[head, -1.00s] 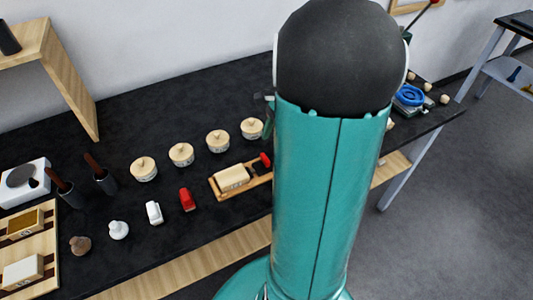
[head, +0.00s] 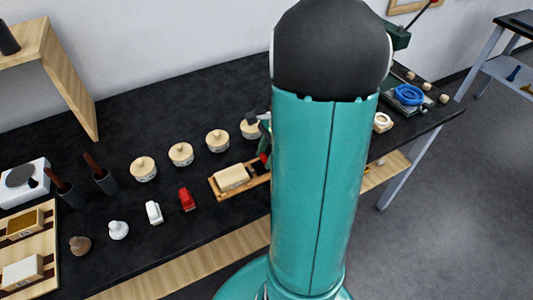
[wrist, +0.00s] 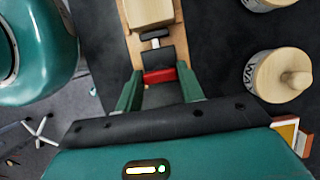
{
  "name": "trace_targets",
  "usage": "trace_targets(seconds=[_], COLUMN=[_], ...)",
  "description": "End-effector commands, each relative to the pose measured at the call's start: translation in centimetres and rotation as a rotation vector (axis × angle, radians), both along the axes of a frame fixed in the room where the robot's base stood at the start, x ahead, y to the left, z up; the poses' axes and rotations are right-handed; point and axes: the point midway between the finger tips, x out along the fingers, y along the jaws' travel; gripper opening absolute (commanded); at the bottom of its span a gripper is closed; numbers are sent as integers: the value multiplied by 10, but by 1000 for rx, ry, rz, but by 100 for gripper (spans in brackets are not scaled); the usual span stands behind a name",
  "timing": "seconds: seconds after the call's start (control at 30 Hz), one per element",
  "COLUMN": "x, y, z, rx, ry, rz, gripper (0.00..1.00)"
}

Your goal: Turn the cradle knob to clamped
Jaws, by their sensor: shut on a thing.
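The wooden cradle (head: 222,192) lies on the black bench and bears a pale block (head: 232,177). Its red knob (head: 264,158) is at the right end, partly behind my arm. In the head view my gripper is mostly hidden by my arm, with only a green edge showing.
Several round lidded wooden pots (head: 181,154) stand behind the cradle; one lidded pot (wrist: 277,75) is close to my gripper's right.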

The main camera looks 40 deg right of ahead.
Motion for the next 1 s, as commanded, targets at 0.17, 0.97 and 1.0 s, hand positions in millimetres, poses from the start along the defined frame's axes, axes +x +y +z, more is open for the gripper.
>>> trace_targets(seconds=[0.17,0.97,1.0], x=[0,4,5], y=[0,0,0], z=[0,1,1], rx=[0,-1,-1], ry=[0,1,0], rz=[15,586,625], gripper=[15,15,15])
